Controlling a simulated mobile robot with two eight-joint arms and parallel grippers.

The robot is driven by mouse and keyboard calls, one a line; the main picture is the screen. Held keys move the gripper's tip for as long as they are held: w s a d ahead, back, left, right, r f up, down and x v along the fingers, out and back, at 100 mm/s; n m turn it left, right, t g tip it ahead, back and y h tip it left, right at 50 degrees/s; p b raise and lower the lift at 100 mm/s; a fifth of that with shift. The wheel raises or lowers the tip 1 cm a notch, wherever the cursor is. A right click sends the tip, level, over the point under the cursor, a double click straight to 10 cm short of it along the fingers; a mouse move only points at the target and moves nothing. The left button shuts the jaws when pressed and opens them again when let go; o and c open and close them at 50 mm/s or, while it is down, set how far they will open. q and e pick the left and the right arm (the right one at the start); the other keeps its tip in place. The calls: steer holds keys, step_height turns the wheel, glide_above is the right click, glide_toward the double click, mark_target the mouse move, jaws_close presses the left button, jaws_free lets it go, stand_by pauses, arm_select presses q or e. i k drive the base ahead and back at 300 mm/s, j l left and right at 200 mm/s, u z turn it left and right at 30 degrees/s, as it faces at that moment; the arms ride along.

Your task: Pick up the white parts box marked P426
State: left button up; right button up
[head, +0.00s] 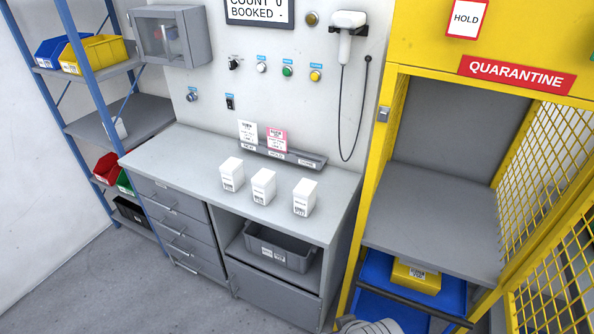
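Three small white parts boxes stand upright in a row on the grey workbench top (170,150): a left one (231,173), a middle one (263,186) and a right one (305,196). Each has a printed label on its front, too small for me to read surely, so I cannot tell which is P426. The boxes stand apart with small gaps between them. Neither of my grippers is visible. A rounded grey part at the bottom edge seems to be mine.
A grey tray with cards (283,155) lies behind the boxes. A grey bin (280,249) sits in the bench's open bay. The yellow quarantine cage (376,180) stands right of the bench. A blue shelf rack (88,100) stands left. The bench's left part is clear.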

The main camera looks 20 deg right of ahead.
mark_target(264, 183)
steer(key=i+l+z, duration=0.25)
steer(key=i, duration=0.2)
steer(key=i+z, duration=0.25)
steer(key=i, duration=0.15)
steer(key=u, duration=0.3)
steer(key=j, duration=0.05)
